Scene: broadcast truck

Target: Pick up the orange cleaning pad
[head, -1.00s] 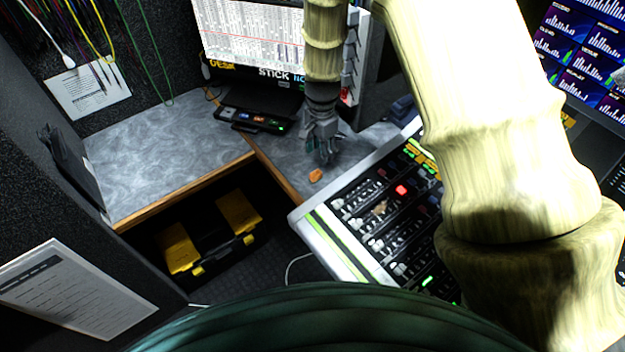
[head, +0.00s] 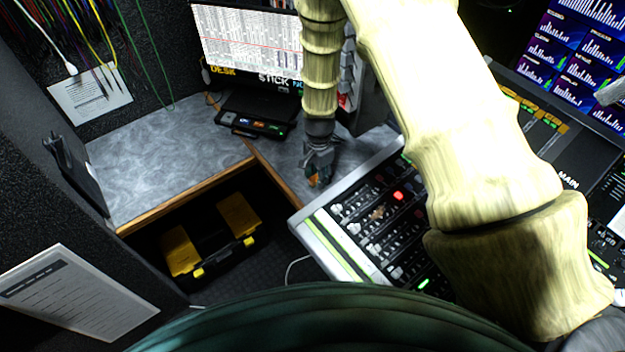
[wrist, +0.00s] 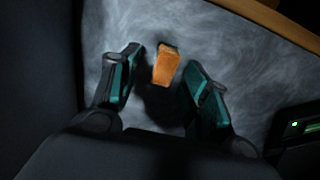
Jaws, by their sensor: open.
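The orange cleaning pad (wrist: 166,66) lies on the grey marbled desk top (wrist: 232,62). In the wrist view it sits between and slightly beyond the tips of my gripper (wrist: 160,68), with a finger on each side and a gap to both. My gripper is open and empty. In the head view my gripper (head: 317,180) is low over the desk near its front edge, and the pad (head: 313,181) is mostly hidden behind the fingers. Whether the fingertips touch the desk cannot be told.
A mixing console (head: 375,225) stands close to the right of my gripper. A small black device (head: 255,124) lies behind to the left, below a monitor (head: 250,42). A wooden edge (head: 190,191) borders the desk. A black and yellow toolbox (head: 212,240) sits below. The left desk top is clear.

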